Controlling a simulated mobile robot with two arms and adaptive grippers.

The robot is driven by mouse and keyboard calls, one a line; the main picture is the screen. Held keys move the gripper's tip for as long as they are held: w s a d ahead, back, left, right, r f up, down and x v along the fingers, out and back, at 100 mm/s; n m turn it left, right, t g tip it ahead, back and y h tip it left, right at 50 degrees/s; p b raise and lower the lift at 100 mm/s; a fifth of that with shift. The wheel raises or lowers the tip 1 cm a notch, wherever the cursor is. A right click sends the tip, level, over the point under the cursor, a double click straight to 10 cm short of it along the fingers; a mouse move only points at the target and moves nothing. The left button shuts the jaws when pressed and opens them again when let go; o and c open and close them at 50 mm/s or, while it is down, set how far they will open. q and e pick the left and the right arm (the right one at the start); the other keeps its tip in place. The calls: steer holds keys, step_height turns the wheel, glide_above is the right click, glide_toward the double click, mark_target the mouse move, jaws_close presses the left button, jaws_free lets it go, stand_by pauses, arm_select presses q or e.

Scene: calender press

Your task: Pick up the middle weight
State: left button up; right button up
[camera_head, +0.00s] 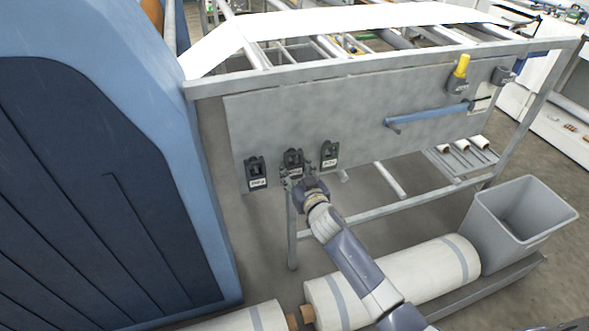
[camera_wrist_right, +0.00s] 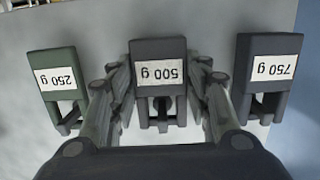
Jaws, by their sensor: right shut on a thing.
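Three dark weights hang in a row on the grey panel. The middle weight (camera_head: 292,157) reads 500 g in the right wrist view (camera_wrist_right: 158,72), where the labels appear upside down. There, a greenish 250 g weight (camera_wrist_right: 57,76) is on the left and a 750 g weight (camera_wrist_right: 268,72) on the right. In the head view, the outer weights are the left one (camera_head: 256,171) and the right one (camera_head: 329,155). My right gripper (camera_head: 291,178) is shut on the middle weight, one finger on each side (camera_wrist_right: 160,85). The weight is still at the panel. My left gripper is out of view.
The grey panel (camera_head: 360,120) carries a blue bar (camera_head: 428,117) and a yellow-handled tool (camera_head: 461,66). A large blue machine (camera_head: 90,170) stands at the left.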

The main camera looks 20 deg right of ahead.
steer(key=shift+r, duration=0.55)
steer(key=s+b, duration=0.2)
steer(key=s, duration=1.6)
steer(key=shift+d+r, duration=0.3)
steer(key=shift+r, duration=0.05)
steer(key=o, duration=0.9)
steer(key=c, duration=0.6)
